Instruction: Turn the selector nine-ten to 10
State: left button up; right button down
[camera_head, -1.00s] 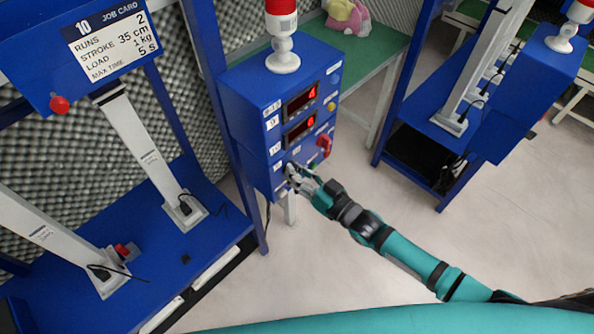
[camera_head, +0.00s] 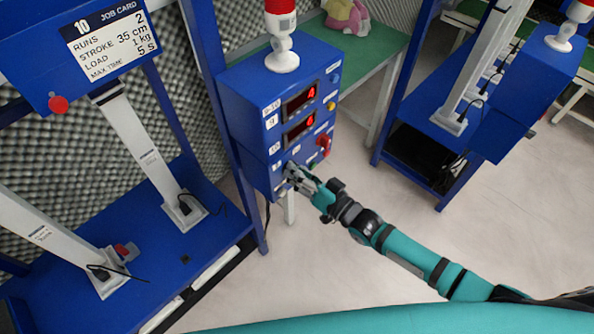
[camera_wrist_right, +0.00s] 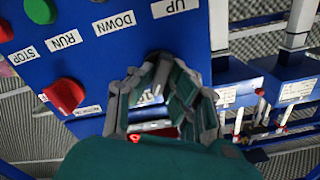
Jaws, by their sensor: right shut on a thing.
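The blue control box (camera_head: 250,115) stands at the middle of the head view, with two lit red displays on its face. My right gripper (camera_head: 293,172) is at the lower left of that face. In the right wrist view my right gripper (camera_wrist_right: 155,90) has its fingers closed around a small dark selector knob (camera_wrist_right: 161,64), which they largely hide. A white label partly reading 10 (camera_wrist_right: 148,97) shows between the fingers. The knob's pointing direction cannot be made out. My left gripper is not in view.
A red knob (camera_wrist_right: 64,95) sits beside the gripper on the panel, near labels STOP, RUN, DOWN and UP. A red-and-white beacon (camera_head: 282,40) stands on the box. A blue test bench (camera_head: 180,250) is at left. Open floor (camera_head: 430,225) lies to the right.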

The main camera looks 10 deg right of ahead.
jog(key=c, duration=1.3)
grip_release()
jog(key=shift+d, duration=0.1)
jog(key=v, duration=1.2)
jog(key=s+d+f+g+h, duration=0.2)
jog(key=d+f+h, duration=0.1)
jog(key=f, duration=0.6)
jog(key=s+d+f+g+h, duration=0.15)
jog(key=d+f, duration=0.25)
jog(key=f, duration=0.5)
jog(key=s+d+f+g+h, duration=0.1)
jog(key=s+d+f+h, duration=0.25)
jog(key=f, duration=0.65)
jog(key=s+f+g+h, duration=0.1)
jog(key=s+f+g, duration=0.2)
jog(key=s, duration=0.6)
jog(key=s+a+f+g+h, duration=0.1)
jog(key=s+f+g, duration=0.1)
jog(key=s+f, duration=0.5)
jog(key=s+f+n+g+h, duration=0.1)
jog(key=s+f+g, duration=0.2)
jog(key=s, duration=0.8)
jog(key=shift+s+a+f+g, duration=0.1)
jog(key=shift+a+f+g, duration=0.1)
jog(key=shift+f, duration=0.4)
jog(key=shift+s+a+f+g, duration=0.1)
jog(key=shift+f+g, duration=0.05)
jog(key=shift+f, duration=0.4)
